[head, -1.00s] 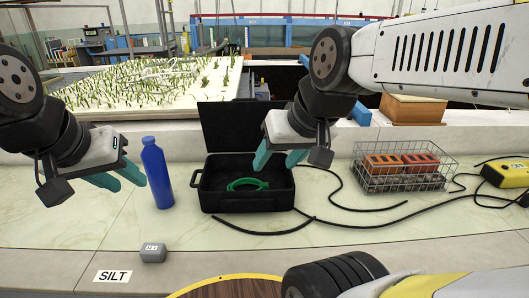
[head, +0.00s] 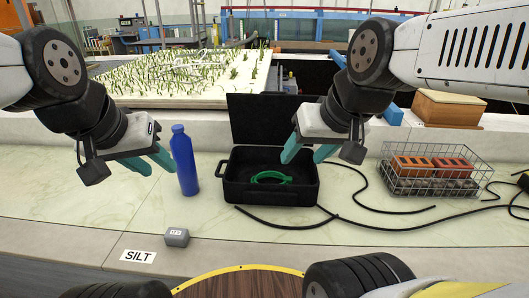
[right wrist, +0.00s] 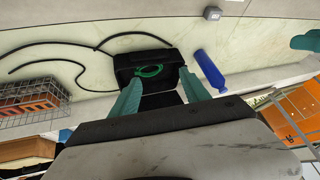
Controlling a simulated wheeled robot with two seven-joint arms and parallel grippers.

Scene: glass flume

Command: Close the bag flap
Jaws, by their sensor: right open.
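A black case (head: 262,194) stands on the pale counter, and I take it to be the bag. Its flap, a black lid (head: 258,118), stands upright at the back, so the case is open. A green ring-shaped thing (head: 268,178) lies inside. My right gripper (head: 306,155) is open and empty, in front of the lid's right side in the head view. In the right wrist view the case (right wrist: 122,64) and lid (right wrist: 160,101) show between and beyond its fingers (right wrist: 160,78). My left gripper (head: 156,164) is open and empty, left of the blue bottle.
A blue bottle (head: 184,162) stands just left of the case. A wire basket (head: 430,183) holding orange-red blocks (head: 432,166) is to the right, with black cables (head: 395,211) on the counter between. A small grey block (head: 176,237) and a SILT label (head: 138,256) are in front.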

